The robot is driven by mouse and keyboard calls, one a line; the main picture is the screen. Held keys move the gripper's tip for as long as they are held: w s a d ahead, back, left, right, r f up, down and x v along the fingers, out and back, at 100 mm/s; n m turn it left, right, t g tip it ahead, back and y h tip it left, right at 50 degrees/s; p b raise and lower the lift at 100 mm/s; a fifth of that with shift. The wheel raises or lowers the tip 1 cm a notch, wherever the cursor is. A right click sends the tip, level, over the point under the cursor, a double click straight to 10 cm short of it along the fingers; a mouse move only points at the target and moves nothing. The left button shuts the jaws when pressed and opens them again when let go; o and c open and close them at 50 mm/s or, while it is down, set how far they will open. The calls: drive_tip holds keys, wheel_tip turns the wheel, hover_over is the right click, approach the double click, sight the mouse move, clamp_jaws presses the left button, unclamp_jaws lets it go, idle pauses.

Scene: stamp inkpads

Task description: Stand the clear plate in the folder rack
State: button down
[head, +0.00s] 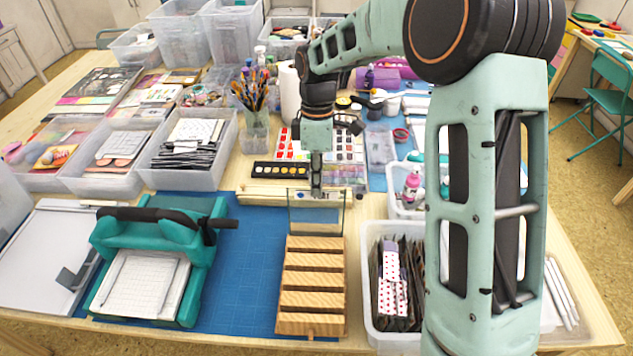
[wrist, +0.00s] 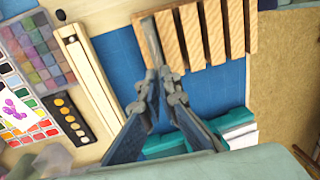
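The clear plate (head: 300,214) is a see-through rectangle, upright, at the far end of the folder rack in the head view. My gripper (head: 317,192) is shut on its top edge from above. In the wrist view my gripper's fingers (wrist: 166,76) come together, and the plate (wrist: 152,42) shows nearly edge-on beyond them. The folder rack (head: 312,274) is a wooden block with several parallel slots, all looking empty; it also shows in the wrist view (wrist: 216,30). I cannot tell whether the plate's lower edge touches the rack or hangs beside it.
A blue mat (head: 240,262) lies under the rack. A teal paper trimmer (head: 150,262) stands left, and a clear bin of folders (head: 375,235) stands close on the right. Behind the plate are a wooden bar (head: 262,196) and paint palettes (head: 278,170).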

drive_tip(key=c, duration=2.6)
unclamp_jaws()
drive_tip(key=o, duration=0.5)
drive_tip(key=shift+r, duration=0.1)
drive_tip(key=r+p, duration=0.4)
drive_tip(key=r, duration=0.1)
drive_tip(key=shift+w, duration=0.35)
